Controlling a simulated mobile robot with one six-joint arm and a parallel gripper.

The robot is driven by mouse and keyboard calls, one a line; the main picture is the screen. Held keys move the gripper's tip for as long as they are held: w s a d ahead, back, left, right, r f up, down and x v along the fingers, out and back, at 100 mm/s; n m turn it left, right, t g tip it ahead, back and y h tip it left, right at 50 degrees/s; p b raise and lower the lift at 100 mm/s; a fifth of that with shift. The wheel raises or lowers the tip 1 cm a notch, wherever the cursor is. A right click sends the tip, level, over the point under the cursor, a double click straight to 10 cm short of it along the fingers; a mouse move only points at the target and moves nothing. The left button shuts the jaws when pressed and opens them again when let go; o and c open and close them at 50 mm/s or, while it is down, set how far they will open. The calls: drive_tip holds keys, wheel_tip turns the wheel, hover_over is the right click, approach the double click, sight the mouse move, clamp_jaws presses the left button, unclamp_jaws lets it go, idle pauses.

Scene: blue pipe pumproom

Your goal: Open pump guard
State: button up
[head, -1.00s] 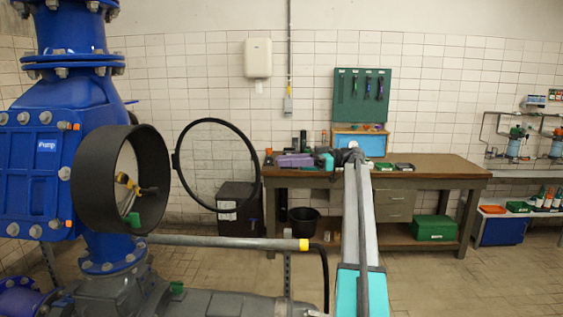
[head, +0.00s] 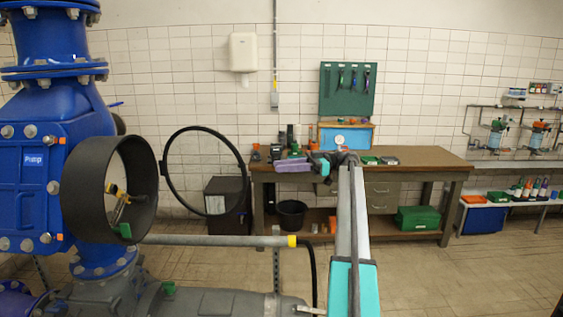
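The pump guard appears as a thin black round frame (head: 243,160) with a see-through middle. It stands apart to the right of the short black cylindrical housing (head: 82,200) on the blue pump (head: 40,190). The housing's front is uncovered, and yellow and dark parts show inside it. How the guard joins the housing is not clear. My arm reaches up from the bottom, right of the guard. My gripper (head: 318,166) is small at its far end, in front of the workbench and right of the guard, apart from it. Its fingers cannot be made out.
A grey pipe (head: 210,240) with a yellow end runs below the guard. A wooden workbench (head: 430,160) with tools stands behind, with a black bucket (head: 291,214) and green box (head: 418,218) beneath. The tiled floor (head: 440,280) at right is clear.

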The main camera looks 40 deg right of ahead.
drive_tip(key=shift+s+d+r+p, duration=0.1)
drive_tip(key=shift+s+d+p, duration=0.15)
drive_tip(key=shift+d+p, duration=0.4)
drive_tip(key=shift+a, duration=0.2)
